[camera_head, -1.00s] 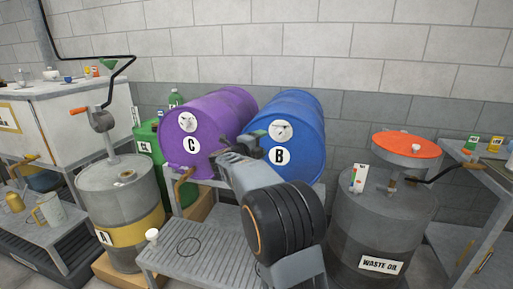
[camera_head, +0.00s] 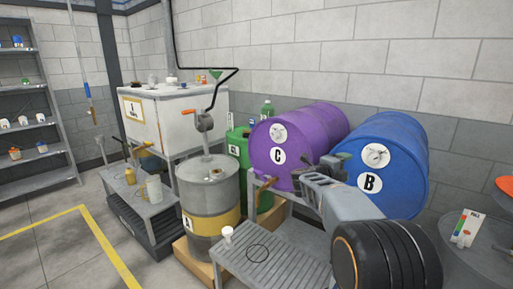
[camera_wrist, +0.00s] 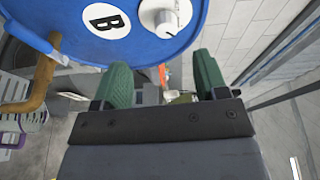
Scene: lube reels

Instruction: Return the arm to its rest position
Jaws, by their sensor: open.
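My gripper (camera_head: 335,164) is open and empty, raised in front of the purple drum C (camera_head: 296,147) and the blue drum B (camera_head: 384,165). In the wrist view, the two green fingers of my gripper (camera_wrist: 162,82) stand wide apart with nothing between them. The face of the blue drum (camera_wrist: 75,27) with its B label and white cap is close beyond the fingers there. My arm covers part of the drum rack in the head view.
A white tank (camera_head: 178,120), shelves (camera_head: 37,125) and yellow-marked floor lie further left. The waste drum (camera_head: 480,245) is at the right edge.

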